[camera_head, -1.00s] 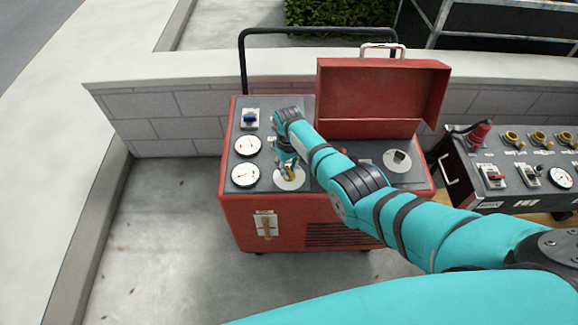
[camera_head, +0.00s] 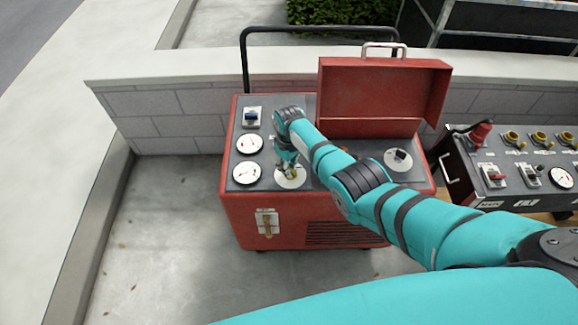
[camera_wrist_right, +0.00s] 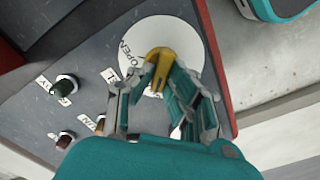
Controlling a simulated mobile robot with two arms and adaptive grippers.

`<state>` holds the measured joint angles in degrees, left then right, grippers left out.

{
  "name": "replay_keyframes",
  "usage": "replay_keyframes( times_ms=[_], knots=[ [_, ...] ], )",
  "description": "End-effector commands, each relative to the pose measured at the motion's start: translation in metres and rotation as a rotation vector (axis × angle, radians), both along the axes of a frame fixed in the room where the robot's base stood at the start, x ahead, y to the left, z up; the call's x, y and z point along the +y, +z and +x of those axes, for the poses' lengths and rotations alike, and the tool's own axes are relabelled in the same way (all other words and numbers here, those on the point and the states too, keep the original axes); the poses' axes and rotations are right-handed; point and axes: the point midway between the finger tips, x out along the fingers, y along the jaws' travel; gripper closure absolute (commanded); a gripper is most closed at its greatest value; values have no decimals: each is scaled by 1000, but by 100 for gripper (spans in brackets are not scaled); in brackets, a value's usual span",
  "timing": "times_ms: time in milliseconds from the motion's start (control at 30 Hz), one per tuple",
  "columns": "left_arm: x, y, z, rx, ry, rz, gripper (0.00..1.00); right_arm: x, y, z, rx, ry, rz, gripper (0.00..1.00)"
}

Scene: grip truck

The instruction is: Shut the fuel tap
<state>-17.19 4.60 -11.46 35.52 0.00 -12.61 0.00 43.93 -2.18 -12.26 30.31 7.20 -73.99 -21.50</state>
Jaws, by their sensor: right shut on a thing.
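The fuel tap is a yellow lever on a round white plate marked OPEN; the tap (camera_wrist_right: 158,62) shows in the right wrist view and the plate (camera_head: 291,180) shows in the head view, on the red machine's grey top. My right gripper (camera_wrist_right: 160,80) is shut on the yellow tap, its fingers on either side of the lever. In the head view the right gripper (camera_head: 289,170) reaches down over the plate and mostly hides the tap. My left gripper is not in view.
The red machine (camera_head: 270,215) has two gauges, a blue switch (camera_head: 251,115) and an open red lid (camera_head: 375,92). A dark control panel (camera_head: 520,165) stands at the right. A low block wall (camera_head: 165,115) runs behind. Bare concrete lies in front.

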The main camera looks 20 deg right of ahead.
Motion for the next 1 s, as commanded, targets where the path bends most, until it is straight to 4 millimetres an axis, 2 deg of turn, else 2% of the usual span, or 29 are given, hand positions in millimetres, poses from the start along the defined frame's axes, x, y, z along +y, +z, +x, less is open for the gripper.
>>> replay_keyframes(
  times_ms=[167, 200, 367, 733, 867, 1000],
  knots=[
    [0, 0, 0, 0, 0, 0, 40, 0, 1, 1, -1, 0, 0, 100],
    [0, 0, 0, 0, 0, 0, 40, 0, 1, 1, -1, 0, 0, 83],
    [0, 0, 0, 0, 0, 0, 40, 0, 0, 1, -1, 0, 0, 63],
    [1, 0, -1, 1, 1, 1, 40, 0, 4, 1, -3, -1, 1, 63],
    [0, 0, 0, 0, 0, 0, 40, 0, 15, 1, -3, -1, 1, 63],
    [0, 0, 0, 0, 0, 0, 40, 0, 38, 2, -6, 0, 1, 63]
  ],
)
